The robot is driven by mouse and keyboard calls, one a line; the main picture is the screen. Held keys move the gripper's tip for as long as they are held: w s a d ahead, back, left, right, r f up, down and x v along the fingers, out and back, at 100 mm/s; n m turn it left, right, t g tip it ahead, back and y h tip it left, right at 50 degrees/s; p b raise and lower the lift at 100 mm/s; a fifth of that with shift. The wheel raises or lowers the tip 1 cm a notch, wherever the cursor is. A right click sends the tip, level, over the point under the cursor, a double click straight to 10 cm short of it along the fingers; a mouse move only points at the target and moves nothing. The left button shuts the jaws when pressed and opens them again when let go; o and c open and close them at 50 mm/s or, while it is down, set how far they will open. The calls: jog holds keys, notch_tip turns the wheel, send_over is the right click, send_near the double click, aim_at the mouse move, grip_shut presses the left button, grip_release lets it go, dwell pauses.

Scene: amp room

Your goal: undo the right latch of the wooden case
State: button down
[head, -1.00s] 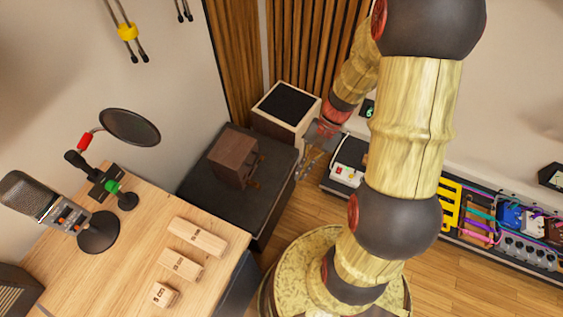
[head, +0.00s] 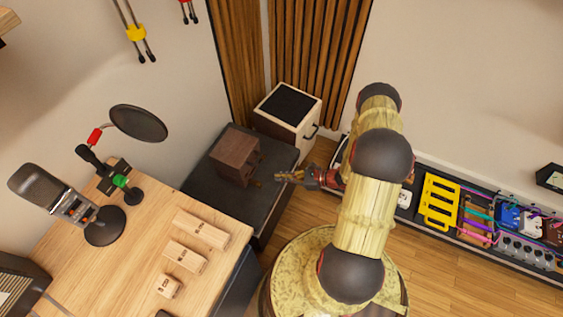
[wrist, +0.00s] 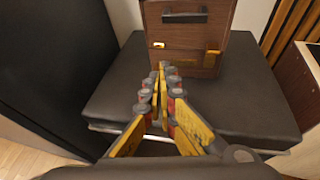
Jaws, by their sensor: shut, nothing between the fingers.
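The wooden case (head: 234,156) is a dark brown box on a black padded top. Its front shows in the wrist view (wrist: 188,35), with a dark handle (wrist: 185,16). The right latch (wrist: 212,58) is a brass piece on the right of the front. A second brass latch (wrist: 158,44) sits on the left and looks shorter. My gripper (head: 284,176) is in front of the case, apart from it in the head view. In the wrist view its fingers (wrist: 161,68) are shut and empty, pointing at the case's lower front, left of the right latch.
The black padded top (wrist: 110,85) has bare room before the case. A pale cabinet with a black top (head: 288,107) stands behind. A wooden desk (head: 135,245) with blocks and a microphone (head: 48,193) is at left. Pedals (head: 440,203) line the right wall.

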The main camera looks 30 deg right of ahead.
jog(key=w+d+r+m+t+h, duration=0.1)
jog(key=w+d+m+t+h, duration=0.15)
jog(key=w+d, duration=0.3)
jog(key=r+b+x, duration=0.1)
jog(key=x, duration=0.7)
jog(key=shift+a+n+y+b, duration=0.35)
jog(key=shift+b, duration=0.05)
jog(key=shift+f, duration=0.2)
jog(key=shift+s+d+f+b, duration=0.1)
jog(key=shift+s+f+b, duration=0.1)
jog(key=shift+f+b, duration=0.55)
jog(key=shift+s+f+b, duration=0.25)
jog(key=shift+f+b, duration=0.35)
jog(key=shift+f, duration=0.1)
jog(key=shift+w+f, duration=0.1)
jog(key=shift+f, duration=0.1)
